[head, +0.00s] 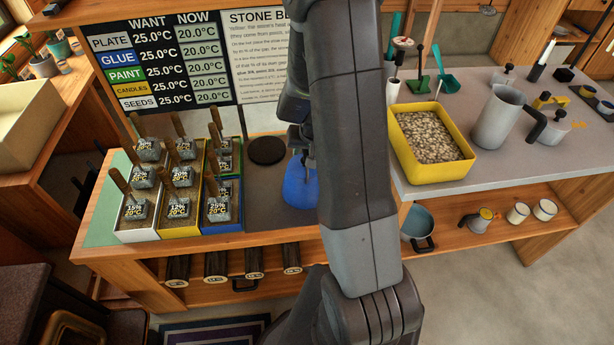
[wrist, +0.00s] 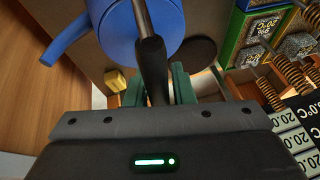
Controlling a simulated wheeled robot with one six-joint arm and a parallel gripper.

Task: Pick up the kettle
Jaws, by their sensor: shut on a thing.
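The blue kettle (head: 298,187) is on or just above the bench's dark top in the head view, partly hidden behind my arm. I cannot tell whether its base touches the surface. In the wrist view the kettle (wrist: 112,34) shows its blue body and a spout pointing left. Its dark handle (wrist: 147,38) runs down between the green-padded fingers of my gripper (wrist: 156,86). My gripper is shut on that handle. In the head view the gripper (head: 306,153) is mostly hidden by my arm.
A round dark plate (head: 266,150) lies left of the kettle. To the right are a yellow gravel tray (head: 432,182) and a grey jug (head: 499,118). A temperature board (head: 160,60) stands behind.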

